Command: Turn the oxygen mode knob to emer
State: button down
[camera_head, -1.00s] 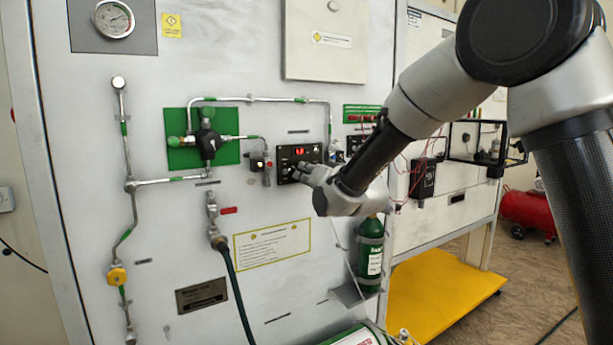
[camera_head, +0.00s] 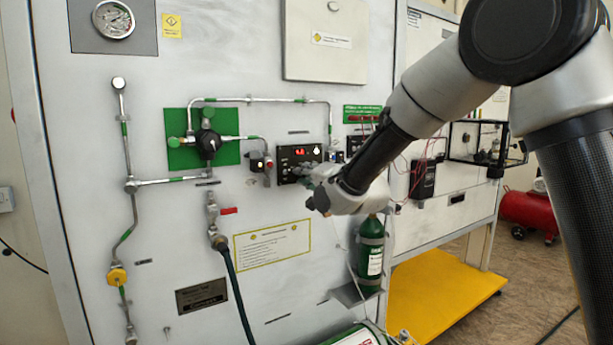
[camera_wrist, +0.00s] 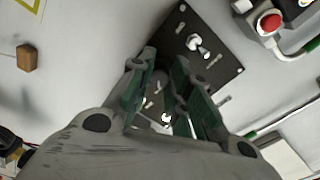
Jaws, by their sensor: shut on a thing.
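The black oxygen control panel (camera_head: 299,162) is on the white board, with a lit red display near its top in the head view. In the wrist view the same panel (camera_wrist: 222,62) looks tilted, with a light toggle-like switch (camera_wrist: 196,43) clear of my fingers. My gripper (camera_head: 303,172) is at the panel's lower edge. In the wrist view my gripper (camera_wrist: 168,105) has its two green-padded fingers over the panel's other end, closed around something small. The knob between the fingers is mostly hidden, and its setting cannot be read.
A red button on a small fitting (camera_wrist: 270,22) lies beside the panel in the wrist view. A green cylinder (camera_head: 370,255) stands below my gripper. Pipes with green bands (camera_head: 265,99) run above and left of the panel.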

dwell(0.3)
jog(key=c, duration=1.3)
grip_release()
jog(key=shift+s, duration=0.1)
jog(key=v, duration=1.2)
